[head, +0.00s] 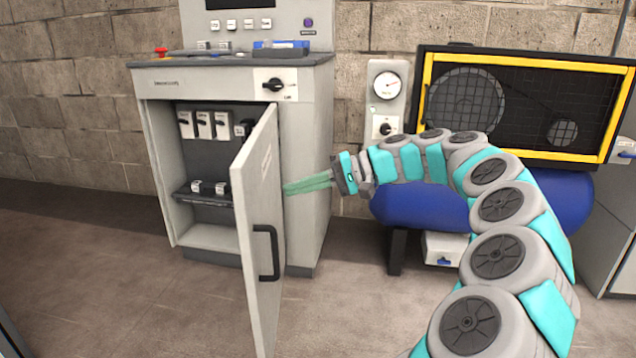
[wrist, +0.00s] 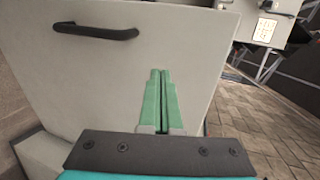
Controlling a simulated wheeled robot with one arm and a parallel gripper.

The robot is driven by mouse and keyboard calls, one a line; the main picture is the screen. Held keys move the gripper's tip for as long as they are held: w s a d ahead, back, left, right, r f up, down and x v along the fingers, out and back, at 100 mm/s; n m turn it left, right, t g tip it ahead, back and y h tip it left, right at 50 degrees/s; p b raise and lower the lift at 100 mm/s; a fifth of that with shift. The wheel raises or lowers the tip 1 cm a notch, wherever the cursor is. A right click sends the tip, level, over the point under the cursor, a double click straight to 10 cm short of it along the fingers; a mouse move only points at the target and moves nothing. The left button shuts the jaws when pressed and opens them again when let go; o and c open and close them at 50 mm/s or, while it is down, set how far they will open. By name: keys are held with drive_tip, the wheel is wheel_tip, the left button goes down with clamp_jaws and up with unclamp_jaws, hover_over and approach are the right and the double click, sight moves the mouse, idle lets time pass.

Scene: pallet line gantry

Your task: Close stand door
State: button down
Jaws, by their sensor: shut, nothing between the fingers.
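The stand (head: 310,140) is a light grey control cabinet against the brick wall. Its door (head: 258,200) is hinged on the right and stands wide open toward me, showing switches and a shelf inside. A dark handle (head: 268,252) is on the door near its free edge. My gripper (head: 290,187) is shut and empty, with its green fingers pointing left at the door's outer face. In the wrist view, the fingers (wrist: 160,75) lie over the door's panel (wrist: 190,40), and the handle (wrist: 95,31) is at upper left. I cannot tell whether the fingertips touch the door.
A blue tank (head: 420,205) with a yellow-framed guard (head: 520,105) stands to the right, behind my arm. A gauge panel (head: 387,95) hangs on the wall between. The floor (head: 120,270) left of the stand is clear.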

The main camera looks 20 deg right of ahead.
sight(254, 194)
drive_tip(key=shift+r+x, duration=0.2)
drive_tip(key=shift+x, duration=0.8)
drive_tip(key=shift+r+x, duration=0.2)
drive_tip(key=shift+x, duration=0.8)
drive_tip(key=shift+r+x, duration=0.2)
drive_tip(key=shift+x, duration=0.8)
drive_tip(key=shift+a, duration=0.25)
